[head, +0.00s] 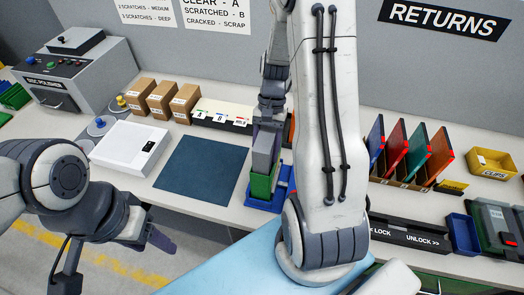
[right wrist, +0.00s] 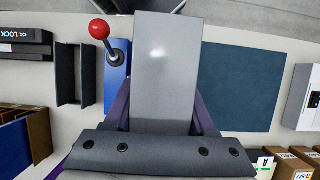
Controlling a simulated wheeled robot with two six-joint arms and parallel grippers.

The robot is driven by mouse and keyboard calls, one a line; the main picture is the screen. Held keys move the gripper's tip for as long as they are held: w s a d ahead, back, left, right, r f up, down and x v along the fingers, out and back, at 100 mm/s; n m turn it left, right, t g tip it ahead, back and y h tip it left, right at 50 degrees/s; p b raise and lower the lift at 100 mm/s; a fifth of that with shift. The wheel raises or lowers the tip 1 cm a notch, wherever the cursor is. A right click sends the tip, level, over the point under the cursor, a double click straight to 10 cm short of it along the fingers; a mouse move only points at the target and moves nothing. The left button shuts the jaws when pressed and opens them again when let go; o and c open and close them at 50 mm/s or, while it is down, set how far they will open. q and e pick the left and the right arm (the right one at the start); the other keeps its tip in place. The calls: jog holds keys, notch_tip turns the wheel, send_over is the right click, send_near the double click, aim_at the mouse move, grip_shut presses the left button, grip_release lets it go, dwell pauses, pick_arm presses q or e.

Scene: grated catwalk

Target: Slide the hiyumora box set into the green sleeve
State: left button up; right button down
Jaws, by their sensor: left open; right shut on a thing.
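The box set (head: 264,152) is a plain grey block, with no readable label. My right gripper (head: 268,130) is shut on it, and its purple fingers flank the grey face of the box set (right wrist: 166,70) in the right wrist view. The green sleeve (head: 262,186) stands in a blue holder (head: 284,190) directly below. The box's lower end meets the sleeve's top in the head view; I cannot tell whether it is inside. The sleeve is hidden in the right wrist view. My left gripper (head: 160,240) is open and empty, low in front of the table edge.
A red-knobbed lever (right wrist: 99,30) stands beside the box. A dark blue mat (head: 203,167) lies bare to the left, with a white case (head: 130,147) beyond it. Small cartons (head: 160,98) stand behind. Coloured cases (head: 415,152) stand in a rack at right.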

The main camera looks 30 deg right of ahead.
aim_at(264, 139)
jog(key=shift+c, duration=0.7)
grip_release()
jog(key=shift+o, duration=0.7)
notch_tip(264, 139, up, 8)
jog(key=p, duration=0.7)
jog(key=shift+r+p, duration=0.1)
jog(key=shift+p, duration=0.25)
